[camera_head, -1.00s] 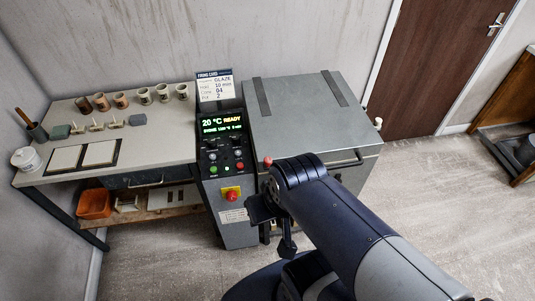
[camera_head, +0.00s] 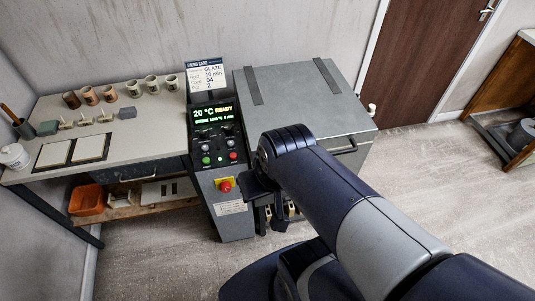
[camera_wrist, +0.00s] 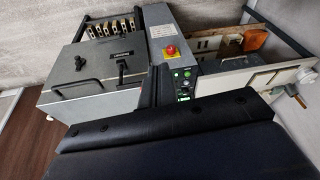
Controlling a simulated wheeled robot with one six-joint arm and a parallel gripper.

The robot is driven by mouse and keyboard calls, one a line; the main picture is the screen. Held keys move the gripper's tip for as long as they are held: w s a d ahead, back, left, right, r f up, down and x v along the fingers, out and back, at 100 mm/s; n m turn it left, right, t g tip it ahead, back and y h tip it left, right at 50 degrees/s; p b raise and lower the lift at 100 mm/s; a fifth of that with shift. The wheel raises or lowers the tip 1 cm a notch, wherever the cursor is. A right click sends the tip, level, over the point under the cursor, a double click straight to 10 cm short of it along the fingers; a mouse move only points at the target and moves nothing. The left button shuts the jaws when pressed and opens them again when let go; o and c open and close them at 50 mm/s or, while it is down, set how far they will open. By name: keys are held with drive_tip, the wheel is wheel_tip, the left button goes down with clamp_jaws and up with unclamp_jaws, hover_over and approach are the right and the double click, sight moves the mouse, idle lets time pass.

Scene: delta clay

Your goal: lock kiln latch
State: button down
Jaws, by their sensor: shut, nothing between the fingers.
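The kiln (camera_head: 300,100) is a grey box with a closed lid and two dark straps, beside its control panel (camera_head: 217,130). Its front shows upside down in the wrist view (camera_wrist: 100,100), with a black bar handle (camera_wrist: 75,86) and a small black lever fitting (camera_wrist: 122,69), which may be the latch. In the head view my arm covers the kiln's front left, so the latch is hidden there.
A red stop button (camera_head: 225,185) on yellow sits low on the control column, close to my wrist. A bench (camera_head: 125,130) with cups and tiles stands at left, an orange bin (camera_head: 87,200) below. A brown door (camera_head: 425,50) is behind right.

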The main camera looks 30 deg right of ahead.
drive_tip(key=w+d+f+b, duration=0.3)
drive_tip(key=w+d+b, duration=0.2)
drive_tip(key=w, duration=0.1)
drive_tip(key=w+d+f+b, duration=0.3)
drive_tip(key=w+d+b, duration=0.2)
drive_tip(key=w+b, duration=0.1)
drive_tip(key=shift+w+h, duration=0.4)
drive_tip(key=shift+w, duration=0.4)
drive_tip(key=w+f, duration=0.7)
drive_tip(key=f, duration=0.3)
drive_tip(key=shift+d, duration=0.25)
